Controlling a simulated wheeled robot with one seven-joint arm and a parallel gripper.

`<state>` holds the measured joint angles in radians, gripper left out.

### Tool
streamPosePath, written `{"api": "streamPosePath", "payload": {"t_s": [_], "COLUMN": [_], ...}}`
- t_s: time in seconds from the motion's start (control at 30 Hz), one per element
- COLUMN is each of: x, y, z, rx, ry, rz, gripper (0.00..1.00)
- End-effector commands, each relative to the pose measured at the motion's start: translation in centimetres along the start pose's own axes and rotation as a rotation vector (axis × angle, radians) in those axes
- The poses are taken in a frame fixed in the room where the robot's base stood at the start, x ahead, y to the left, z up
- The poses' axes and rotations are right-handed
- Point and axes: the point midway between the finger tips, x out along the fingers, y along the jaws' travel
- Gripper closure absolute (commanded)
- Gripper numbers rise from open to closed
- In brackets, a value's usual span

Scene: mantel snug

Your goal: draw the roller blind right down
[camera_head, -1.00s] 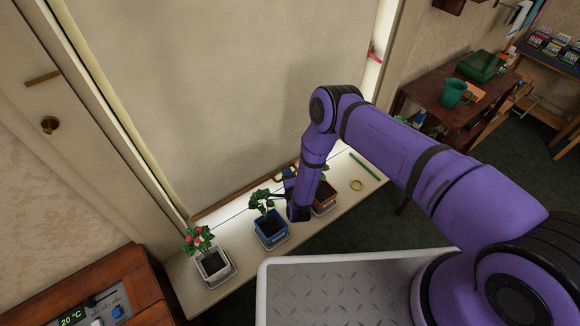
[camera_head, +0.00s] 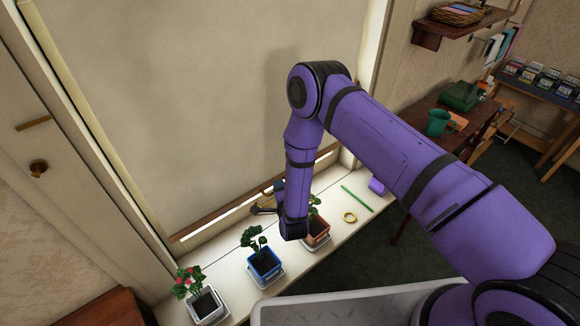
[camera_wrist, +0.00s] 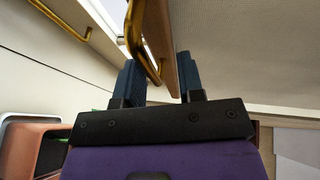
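The roller blind (camera_head: 210,100) is a large beige sheet covering most of the window. Its wooden bottom bar (camera_head: 222,211) hangs a little above the sill, with a bright strip below it. My gripper (camera_head: 264,209) is at that bar, above the sill and near its middle. In the wrist view, the two blue-grey fingers of my gripper (camera_wrist: 158,80) stand apart. A brass pull (camera_wrist: 137,38) and the wooden bar reach in between them. I see no clear closing on the pull; its end is partly hidden behind the fingers.
The white sill (camera_head: 330,232) holds potted plants: a white pot (camera_head: 206,305), a blue pot (camera_head: 264,263) and a terracotta pot (camera_head: 317,232) close under my gripper. A yellow ring (camera_head: 350,217) and a green stick (camera_head: 357,198) lie to the right.

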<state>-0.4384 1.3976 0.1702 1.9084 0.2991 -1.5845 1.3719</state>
Motion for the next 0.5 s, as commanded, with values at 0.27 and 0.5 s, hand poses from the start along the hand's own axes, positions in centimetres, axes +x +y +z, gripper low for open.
{"api": "streamPosePath", "payload": {"t_s": [0.27, 0.5], "x": [-5.0, -9.1], "y": [0.3, 0.3], "z": [0.0, 0.0], "rx": [0.000, -0.001], "ry": [-0.001, -0.002], "rz": [0.006, 0.007], "gripper": [0.64, 0.64]}}
